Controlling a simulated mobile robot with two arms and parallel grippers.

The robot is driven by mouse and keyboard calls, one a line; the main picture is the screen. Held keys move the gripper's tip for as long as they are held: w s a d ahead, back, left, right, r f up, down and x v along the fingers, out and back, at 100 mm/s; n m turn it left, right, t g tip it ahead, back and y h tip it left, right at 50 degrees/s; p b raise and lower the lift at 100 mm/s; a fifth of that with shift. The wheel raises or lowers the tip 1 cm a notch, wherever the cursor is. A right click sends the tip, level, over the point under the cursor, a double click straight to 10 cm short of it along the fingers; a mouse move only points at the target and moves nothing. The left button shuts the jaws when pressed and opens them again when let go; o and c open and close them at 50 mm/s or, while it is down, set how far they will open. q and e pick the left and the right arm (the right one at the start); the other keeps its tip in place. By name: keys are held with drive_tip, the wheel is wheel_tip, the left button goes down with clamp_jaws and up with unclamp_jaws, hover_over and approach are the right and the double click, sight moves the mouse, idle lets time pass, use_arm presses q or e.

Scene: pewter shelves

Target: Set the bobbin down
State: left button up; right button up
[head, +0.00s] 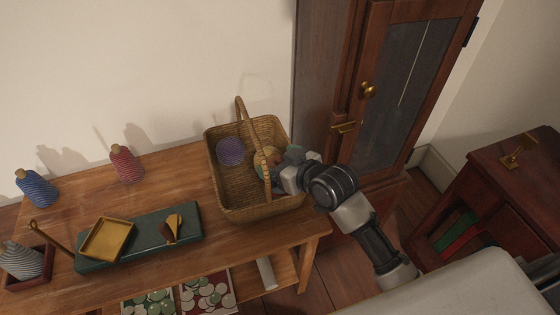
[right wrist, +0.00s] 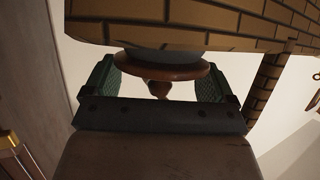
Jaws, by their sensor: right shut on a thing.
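My right gripper (head: 280,161) reaches over the right side of the wicker basket (head: 250,208), near its handle. In the right wrist view, its green-padded fingers stand either side of the bobbin (right wrist: 185,72), which shows a brown round flange, a small knob and a grey band. The gripper is shut on it. In the head view, the bobbin is mostly hidden by the gripper and basket handle. The basket's woven wall (right wrist: 200,18) shows close beyond the bobbin; I cannot tell whether they touch. My left gripper is not in view.
A green board (head: 140,248) bears a yellow tray (head: 107,239). A cabinet (head: 345,60) stands behind.

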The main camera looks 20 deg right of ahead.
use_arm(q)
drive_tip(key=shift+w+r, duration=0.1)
use_arm(e)
drive_tip(key=shift+f, duration=0.6)
drive_tip(key=o, duration=0.9)
drive_tip(key=shift+o, duration=0.2)
drive_tip(key=shift+r, duration=0.5)
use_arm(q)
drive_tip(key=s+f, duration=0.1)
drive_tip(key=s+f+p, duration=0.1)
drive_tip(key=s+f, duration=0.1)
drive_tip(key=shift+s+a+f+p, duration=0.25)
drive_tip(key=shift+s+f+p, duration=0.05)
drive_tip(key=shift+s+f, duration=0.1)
use_arm(e)
drive_tip(key=v, duration=1.2)
drive_tip(key=shift+r, duration=0.2)
